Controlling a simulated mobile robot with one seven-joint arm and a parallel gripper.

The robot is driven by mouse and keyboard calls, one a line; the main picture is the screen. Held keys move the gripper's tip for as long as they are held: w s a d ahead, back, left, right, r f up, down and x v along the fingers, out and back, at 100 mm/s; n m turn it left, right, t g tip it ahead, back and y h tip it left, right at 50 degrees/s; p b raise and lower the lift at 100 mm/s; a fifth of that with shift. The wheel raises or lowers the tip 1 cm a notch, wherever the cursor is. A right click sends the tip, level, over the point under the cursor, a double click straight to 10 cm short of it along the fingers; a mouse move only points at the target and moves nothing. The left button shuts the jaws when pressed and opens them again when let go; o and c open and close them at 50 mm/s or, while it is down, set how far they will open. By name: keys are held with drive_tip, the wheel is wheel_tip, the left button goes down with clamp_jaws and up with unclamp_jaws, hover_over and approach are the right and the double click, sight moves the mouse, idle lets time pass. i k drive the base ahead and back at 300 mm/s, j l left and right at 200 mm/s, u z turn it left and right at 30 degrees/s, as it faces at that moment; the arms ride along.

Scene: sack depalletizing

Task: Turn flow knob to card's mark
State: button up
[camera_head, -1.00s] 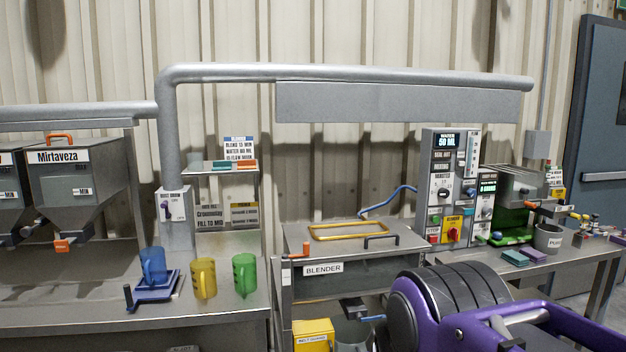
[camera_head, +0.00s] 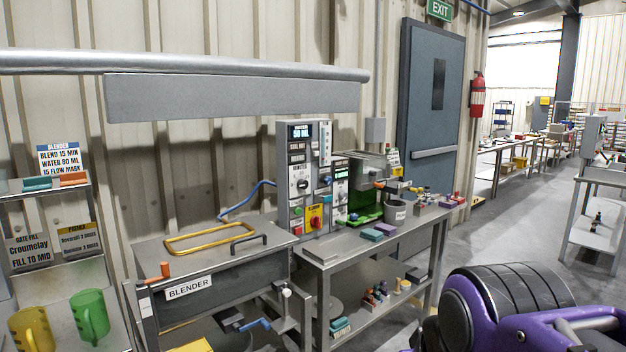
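The control panel (camera_head: 296,208) stands upright behind the blender, with a lit display at its top, a round black dial (camera_head: 303,185) and coloured buttons. Which control is the flow knob I cannot tell at this size. The blender card (camera_head: 60,158) on the left shelf reads "BLEND 15 MIN, WATER 80 ML, 15 FLOW MARK". The display appears to read 50 ML. The blender (camera_head: 190,287) has a yellow-framed lid. A purple and black part of my arm shows at the lower right; my gripper is not in view.
A steel table (camera_head: 340,246) right of the blender carries a coffee-type machine (camera_head: 362,172), a grey cup (camera_head: 395,213) and small coloured blocks. Green (camera_head: 90,316) and yellow (camera_head: 31,330) mugs stand at the lower left. Open floor lies right, before a blue door (camera_head: 431,120).

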sight(327, 180)
drive_tip(key=i+l, duration=0.3)
drive_tip(key=i, duration=0.2)
drive_tip(key=i+l, duration=0.3)
drive_tip(key=i, duration=0.2)
